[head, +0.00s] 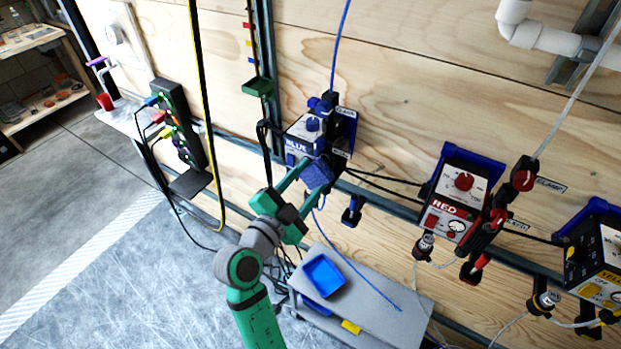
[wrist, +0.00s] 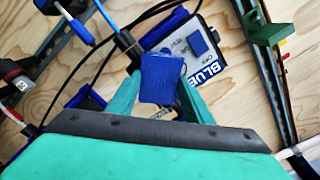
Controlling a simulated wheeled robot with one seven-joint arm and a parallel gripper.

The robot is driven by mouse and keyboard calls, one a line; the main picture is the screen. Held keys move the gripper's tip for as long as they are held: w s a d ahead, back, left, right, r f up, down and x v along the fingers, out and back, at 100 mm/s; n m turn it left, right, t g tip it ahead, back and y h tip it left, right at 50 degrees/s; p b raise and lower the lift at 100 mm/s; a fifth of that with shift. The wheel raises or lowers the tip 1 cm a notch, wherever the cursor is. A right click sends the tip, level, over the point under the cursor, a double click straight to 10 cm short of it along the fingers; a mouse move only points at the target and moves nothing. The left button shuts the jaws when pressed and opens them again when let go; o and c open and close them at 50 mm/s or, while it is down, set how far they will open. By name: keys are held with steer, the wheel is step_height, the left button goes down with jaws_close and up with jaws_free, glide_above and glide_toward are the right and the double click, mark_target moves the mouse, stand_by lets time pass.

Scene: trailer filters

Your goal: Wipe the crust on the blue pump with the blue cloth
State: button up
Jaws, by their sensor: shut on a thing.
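The blue pump (head: 305,130) is mounted on the wooden wall, with a white front and a blue knob. It also shows in the wrist view behind the cloth, with its "BLUE" label (wrist: 208,74). My gripper (head: 311,178) is shut on the blue cloth (head: 318,172), right in front of the pump's lower part. In the wrist view the cloth (wrist: 161,78) sits between my green fingertips and covers part of the pump's face. I cannot tell whether the cloth touches the pump. A pale greyish patch (wrist: 176,47) shows on the pump face just above the cloth; it may be crust.
A red pump (head: 462,192) and a yellow pump (head: 602,262) hang farther right. A grey shelf (head: 375,305) with a blue tray (head: 323,276) is below. A power strip (head: 180,125) and cables are to the left. Thin tubes and black cables run near the blue pump.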

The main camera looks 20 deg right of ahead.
steer(key=shift+v, duration=0.75)
steer(key=shift+s+a, duration=0.45)
steer(key=shift+s, duration=0.15)
steer(key=v, duration=0.2)
steer(key=shift+s+a, duration=0.2)
steer(key=shift+a, duration=0.15)
steer(key=v, duration=0.3)
steer(key=shift+w, duration=0.1)
